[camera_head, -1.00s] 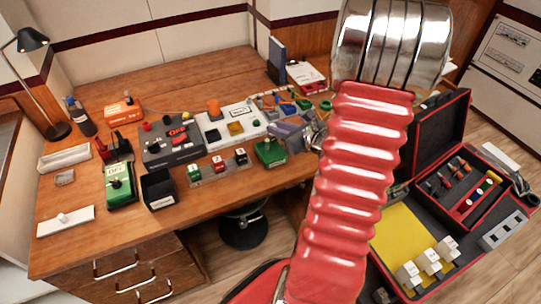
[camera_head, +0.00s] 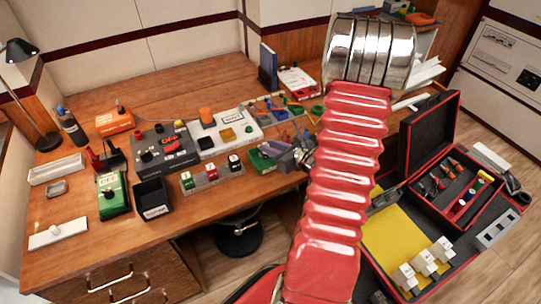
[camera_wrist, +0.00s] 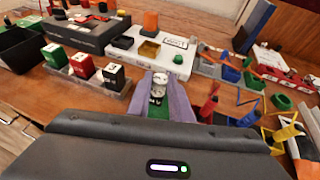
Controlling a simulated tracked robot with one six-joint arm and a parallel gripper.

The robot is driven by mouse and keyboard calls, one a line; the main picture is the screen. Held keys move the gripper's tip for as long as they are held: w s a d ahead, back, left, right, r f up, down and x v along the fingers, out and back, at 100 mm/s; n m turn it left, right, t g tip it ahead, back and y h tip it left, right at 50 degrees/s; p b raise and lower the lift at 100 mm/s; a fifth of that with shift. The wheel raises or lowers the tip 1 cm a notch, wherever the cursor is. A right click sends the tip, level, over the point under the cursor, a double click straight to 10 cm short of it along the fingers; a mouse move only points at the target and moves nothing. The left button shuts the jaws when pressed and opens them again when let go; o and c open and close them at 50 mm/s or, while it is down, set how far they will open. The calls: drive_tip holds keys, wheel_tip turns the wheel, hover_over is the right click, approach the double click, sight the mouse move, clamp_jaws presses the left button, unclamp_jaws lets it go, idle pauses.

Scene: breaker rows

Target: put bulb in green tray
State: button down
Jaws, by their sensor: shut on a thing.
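My gripper (camera_head: 281,152) is shut on a small pale, glassy thing, which looks like the bulb (camera_wrist: 160,84). In the wrist view it stands between the two purple-grey fingers, above a green box (camera_wrist: 152,107). In the head view that green box (camera_head: 260,161) sits at the desk's front edge, just left of the fingers. I cannot tell whether the bulb touches it. A small green tray (camera_wrist: 256,81) stands right of the fingers, beside a blue tray (camera_wrist: 230,73) and a red one. In the head view the fingers hide the bulb.
Left of my gripper are a block with several coloured switches (camera_head: 211,175), a black bin (camera_head: 152,196) and a white panel (camera_head: 226,131). Wire stands (camera_wrist: 283,135) and a green ring (camera_wrist: 283,101) lie right. An open red-edged case (camera_head: 395,235) stands at right.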

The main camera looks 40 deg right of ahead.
drive_tip(key=shift+f, duration=2.05)
drive_tip(key=c, duration=1.6)
unclamp_jaws()
drive_tip(key=shift+f, duration=0.1)
drive_tip(key=shift+s+r, duration=0.35)
drive_tip(key=shift+s, duration=0.25)
drive_tip(key=v, duration=1)
drive_tip(key=shift+s+a+r, duration=0.1)
drive_tip(key=shift+s+r, duration=0.1)
drive_tip(key=shift+s, duration=0.15)
